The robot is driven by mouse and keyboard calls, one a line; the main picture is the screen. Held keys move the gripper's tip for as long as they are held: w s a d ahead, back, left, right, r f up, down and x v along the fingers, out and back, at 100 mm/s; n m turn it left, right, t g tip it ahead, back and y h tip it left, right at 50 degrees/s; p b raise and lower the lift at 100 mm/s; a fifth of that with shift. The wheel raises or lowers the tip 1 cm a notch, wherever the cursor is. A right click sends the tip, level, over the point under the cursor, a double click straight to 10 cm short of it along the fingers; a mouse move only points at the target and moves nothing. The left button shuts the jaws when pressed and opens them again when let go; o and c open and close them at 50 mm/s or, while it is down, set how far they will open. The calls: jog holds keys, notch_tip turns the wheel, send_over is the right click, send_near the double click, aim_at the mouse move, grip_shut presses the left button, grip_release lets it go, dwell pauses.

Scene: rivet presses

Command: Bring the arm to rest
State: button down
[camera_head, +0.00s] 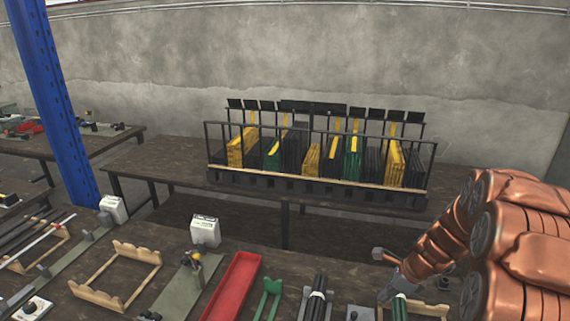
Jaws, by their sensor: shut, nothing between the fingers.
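My arm (515,235), with copper-coloured links, comes in from the right edge and reaches down and left over the near bench. My gripper (386,296) is the small grey end of the arm, low in the right half of the head view. It is shut and holds nothing. It hangs beside the near bench's parts, close to a dark green cylinder (399,308). Its fingertips are small, and I cannot tell whether they touch anything.
The near bench holds a red tray (232,288), wooden frames (118,277), a green holder (268,299) and black rods (315,305). Behind stands a black rack (420,190) with yellow and green panels on a table (165,165). A blue post (55,100) rises at left.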

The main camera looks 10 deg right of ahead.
jog(key=s+a+r+n+g, duration=0.3)
jog(key=s+a+r+n, duration=0.8)
jog(key=s+a+n, duration=0.15)
jog(key=s+a+r+n+h, duration=0.1)
jog(key=s+r+n, duration=0.1)
jog(key=s+n, duration=0.4)
jog(key=s+a+r+n+g+h, duration=0.1)
jog(key=s+n, duration=0.5)
jog(key=s, duration=0.7)
notch_tip(320, 180, up, 2)
jog(key=shift+a+r+h, duration=0.1)
jog(key=shift+a+h, duration=0.15)
jog(key=shift+h, duration=0.55)
